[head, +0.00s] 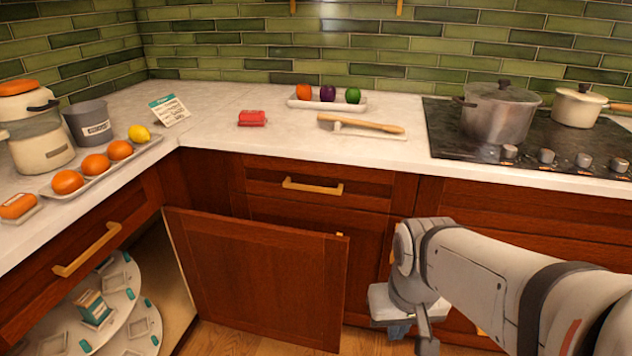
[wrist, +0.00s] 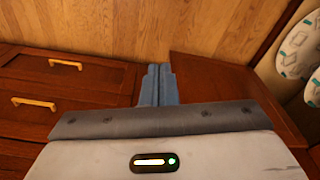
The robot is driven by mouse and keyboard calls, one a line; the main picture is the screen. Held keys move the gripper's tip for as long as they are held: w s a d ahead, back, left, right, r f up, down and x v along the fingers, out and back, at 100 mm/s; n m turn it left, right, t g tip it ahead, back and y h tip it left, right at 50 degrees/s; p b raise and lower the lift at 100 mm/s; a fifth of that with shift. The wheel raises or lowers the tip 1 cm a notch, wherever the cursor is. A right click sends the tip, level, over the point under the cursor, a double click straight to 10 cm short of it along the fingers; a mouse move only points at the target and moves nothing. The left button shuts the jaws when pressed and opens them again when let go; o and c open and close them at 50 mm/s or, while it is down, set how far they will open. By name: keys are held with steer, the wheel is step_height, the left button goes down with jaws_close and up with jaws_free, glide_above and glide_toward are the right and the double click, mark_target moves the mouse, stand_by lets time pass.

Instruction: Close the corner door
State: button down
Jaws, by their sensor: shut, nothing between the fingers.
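The corner door (head: 255,280) is a dark red-brown panel that stands open in the head view. Its left edge is by the corner cabinet opening, and its free edge is toward the right. My gripper (head: 399,331) is low, to the right of that free edge, with a gap between them in the head view. In the wrist view the blue-grey fingers of my gripper (wrist: 155,84) are together and empty. A brown panel, which looks like the door (wrist: 215,85), lies just right of them; I cannot tell whether they touch.
Round white shelves (head: 135,325) with small boxes stand inside the corner cabinet. Drawer fronts with a gold handle (head: 312,187) are behind the door. The counter (head: 215,165) runs above, with a stove (head: 560,140) at right. Wood floor (wrist: 130,30) is open ahead of the fingers.

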steer(key=shift+a, duration=0.2)
steer(key=w+a+r+m+t+h+p, duration=0.1)
steer(key=w+a+r+p, duration=0.15)
steer(key=w, duration=1.25)
steer(key=w+a+r+m+t+p, duration=0.1)
steer(key=w+a+p, duration=0.25)
steer(key=w, duration=1.25)
steer(key=w+a+f+m+p, duration=0.1)
steer(key=w+a+f+p, duration=0.2)
steer(key=w, duration=0.5)
step_height(320, 180, down, 10)
steer(key=b, duration=0.2)
steer(key=shift+s+f, duration=0.2)
steer(key=shift+s, duration=0.25)
